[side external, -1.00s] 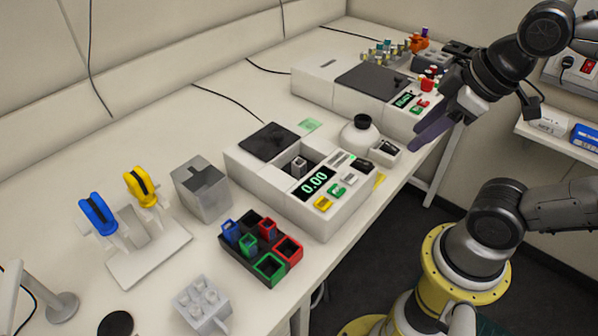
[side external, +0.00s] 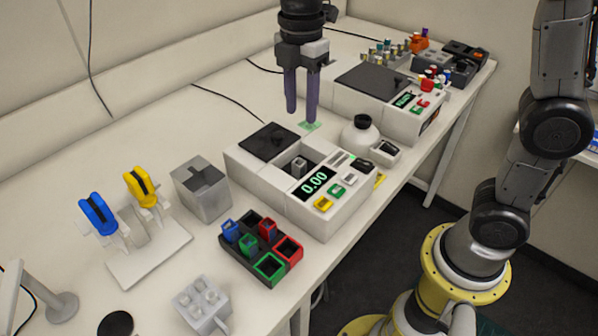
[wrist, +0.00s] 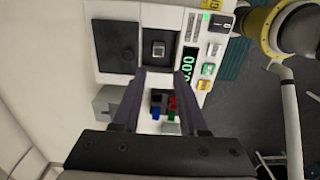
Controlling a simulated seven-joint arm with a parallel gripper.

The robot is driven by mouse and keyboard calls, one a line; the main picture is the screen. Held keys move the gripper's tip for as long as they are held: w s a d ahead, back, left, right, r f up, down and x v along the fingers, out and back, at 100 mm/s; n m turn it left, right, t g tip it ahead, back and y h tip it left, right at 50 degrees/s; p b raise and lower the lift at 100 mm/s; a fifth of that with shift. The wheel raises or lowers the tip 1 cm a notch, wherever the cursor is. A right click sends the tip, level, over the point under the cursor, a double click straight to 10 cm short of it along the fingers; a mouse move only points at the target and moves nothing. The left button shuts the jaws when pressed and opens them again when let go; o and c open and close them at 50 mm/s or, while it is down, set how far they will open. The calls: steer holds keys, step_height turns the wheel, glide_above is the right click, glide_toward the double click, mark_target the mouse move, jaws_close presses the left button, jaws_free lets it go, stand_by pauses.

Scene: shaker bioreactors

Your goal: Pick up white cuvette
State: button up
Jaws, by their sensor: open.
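A small pale grey-white cuvette (side external: 299,166) stands in the open well of the nearer white instrument (side external: 262,183), beside its 0.00 display. It also shows in the wrist view (wrist: 158,49); I take this as the white cuvette. My gripper (side external: 301,112) points down with two dark purple fingers apart and nothing between them. In the side view it hangs above and behind the instrument. In the wrist view the fingertips (wrist: 160,74) straddle a spot just below the well in the picture.
A dark rack (side external: 247,262) with blue, red and green cuvettes stands at the front. A grey block (side external: 203,188), a pipette stand (side external: 150,255) and a second instrument (side external: 370,95) stand around. A white bottle with black cap (side external: 361,136) is at the right.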

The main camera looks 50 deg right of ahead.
steer(key=shift+w+a+f, duration=0.1)
steer(key=shift+w+f, duration=0.05)
steer(key=shift+f, duration=6.15)
jaws_close()
steer(key=shift+r, duration=0.5)
steer(key=s+d+r, duration=0.3)
steer(key=s+r, duration=0.9)
steer(key=s, duration=0.1)
steer(key=shift+s, duration=0.35)
